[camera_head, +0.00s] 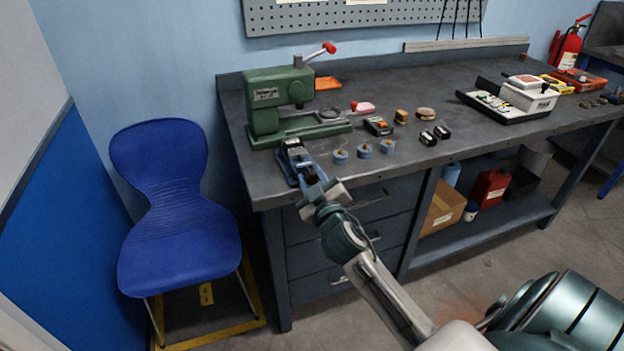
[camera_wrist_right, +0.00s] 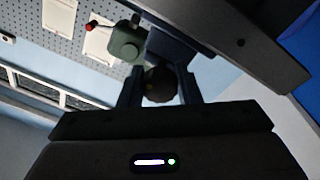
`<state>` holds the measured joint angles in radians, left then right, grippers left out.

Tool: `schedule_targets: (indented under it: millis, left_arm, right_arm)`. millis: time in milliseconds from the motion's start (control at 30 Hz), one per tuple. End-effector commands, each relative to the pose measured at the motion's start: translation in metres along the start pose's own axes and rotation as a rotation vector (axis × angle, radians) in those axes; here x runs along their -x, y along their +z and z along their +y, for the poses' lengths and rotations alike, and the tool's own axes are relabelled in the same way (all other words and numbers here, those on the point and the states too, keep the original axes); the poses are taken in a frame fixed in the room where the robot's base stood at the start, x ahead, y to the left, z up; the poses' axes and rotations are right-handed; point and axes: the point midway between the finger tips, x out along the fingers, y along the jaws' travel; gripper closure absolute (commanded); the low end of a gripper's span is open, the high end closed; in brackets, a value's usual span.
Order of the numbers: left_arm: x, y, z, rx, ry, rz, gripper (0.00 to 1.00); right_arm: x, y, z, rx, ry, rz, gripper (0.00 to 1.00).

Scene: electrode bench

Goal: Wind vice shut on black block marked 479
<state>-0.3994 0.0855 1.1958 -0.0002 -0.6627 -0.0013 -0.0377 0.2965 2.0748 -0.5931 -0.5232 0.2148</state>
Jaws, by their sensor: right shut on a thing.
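The small blue vice (camera_head: 291,166) stands at the front left edge of the bench. A dark piece with a pale top (camera_head: 293,143) sits at its jaws; any number on it is too small to read. My right gripper (camera_head: 312,187) is at the vice's front end. In the right wrist view, its fingers (camera_wrist_right: 159,88) are shut on a dark round knob (camera_wrist_right: 160,85), with the vice's dark blue body (camera_wrist_right: 178,45) just beyond. Two loose black blocks (camera_head: 428,138) (camera_head: 441,131) lie farther right on the bench. My left gripper is not in view.
A green press (camera_head: 265,105) with a red-knobbed lever stands behind the vice. Several blue round pieces (camera_head: 340,155) lie right of the vice. A white instrument (camera_head: 528,94) is farther right. A blue chair (camera_head: 178,220) stands left of the bench (camera_head: 480,150).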

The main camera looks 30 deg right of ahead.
Motion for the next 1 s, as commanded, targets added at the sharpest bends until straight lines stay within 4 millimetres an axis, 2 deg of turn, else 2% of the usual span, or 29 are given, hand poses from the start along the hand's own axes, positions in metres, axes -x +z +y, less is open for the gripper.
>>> schedule_targets:
  millis: [200, 233, 333, 667, 767, 1000]
  left_arm:
    - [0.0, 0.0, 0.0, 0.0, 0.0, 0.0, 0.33]
    - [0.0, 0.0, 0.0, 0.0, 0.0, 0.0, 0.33]
    - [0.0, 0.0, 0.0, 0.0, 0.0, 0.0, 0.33]
    - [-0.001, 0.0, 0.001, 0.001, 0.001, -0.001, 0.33]
    - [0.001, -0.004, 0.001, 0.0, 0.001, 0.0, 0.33]
    - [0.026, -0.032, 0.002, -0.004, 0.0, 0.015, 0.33]
  right_arm:
    - [0.0, 0.001, -0.001, 0.0, -0.001, -0.003, 0.92]
    - [0.0, 0.001, -0.001, 0.0, -0.001, -0.003, 0.66]
    - [0.0, 0.001, 0.0, 0.001, -0.001, -0.002, 0.48]
    - [0.003, 0.001, -0.001, 0.001, -0.001, -0.001, 0.48]
    - [0.014, 0.002, -0.001, 0.001, -0.001, -0.001, 0.48]
    - [0.062, 0.003, -0.002, 0.001, -0.002, -0.002, 0.48]
